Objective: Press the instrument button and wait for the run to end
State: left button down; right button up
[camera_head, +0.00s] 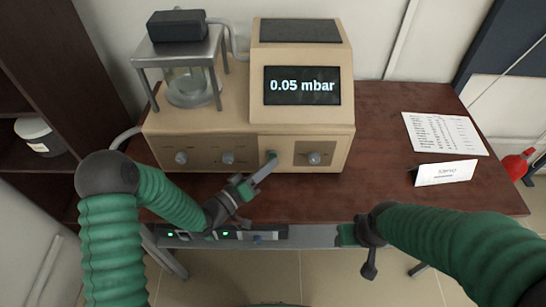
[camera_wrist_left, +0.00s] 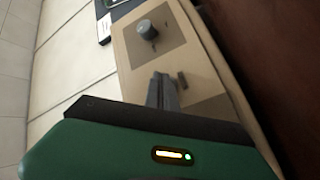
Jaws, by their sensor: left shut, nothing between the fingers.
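The beige instrument (camera_head: 300,118) stands on the dark red-brown table, and its screen (camera_head: 302,86) reads "0.05 mbar". Its front panel has several round knobs or buttons in a row. My left gripper (camera_head: 270,160) is shut and empty. In the left wrist view the shut fingers (camera_wrist_left: 163,82) point at the panel, below a grey knob (camera_wrist_left: 147,29). The fingers hide the button; contact cannot be told. My right gripper (camera_head: 370,262) hangs in front of the table edge.
A glass vessel (camera_head: 190,88) under a metal stand (camera_head: 180,52) is on the instrument's left. A printed sheet (camera_head: 444,134) and a folded card (camera_head: 445,174) lie at the table's right. The table (camera_head: 385,125) between them is clear.

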pick_arm(q)
jog(key=shift+w, duration=0.2)
jog(key=shift+s, duration=0.15)
dwell(0.3)
jog(key=shift+s, duration=0.75)
jog(key=s, duration=0.5)
jog(key=shift+p, duration=0.3)
dwell(0.4)
